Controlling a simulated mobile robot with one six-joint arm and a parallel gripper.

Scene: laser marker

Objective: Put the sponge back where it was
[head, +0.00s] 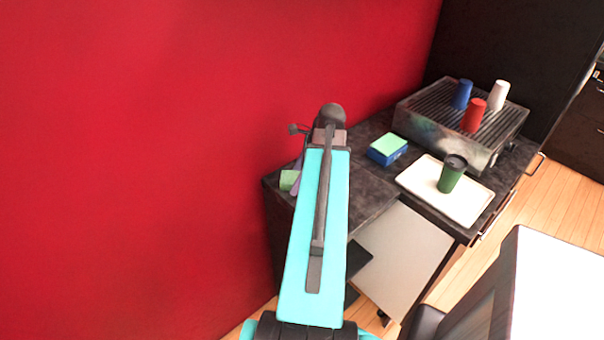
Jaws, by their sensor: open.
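A sponge-like block (388,148) with a light green top and blue sides lies on the dark counter, left of the grey machine. A second small green piece (288,180) shows at the counter's left end, partly hidden behind my turquoise arm. I cannot tell its full shape or whether it is a sponge too. My gripper (297,178) is mostly hidden behind the arm; only a greyish-purple sliver shows beside the green piece. It is open, and I cannot tell whether it touches that piece. It is well left of the green-and-blue block.
A white tray (472,200) holds a dark green cup (452,174) with a black lid. A grey machine (425,130) bears a blue cup (462,94), a red cup (475,114) and a white cup (498,95) on its grate. A red wall (130,150) stands behind and left.

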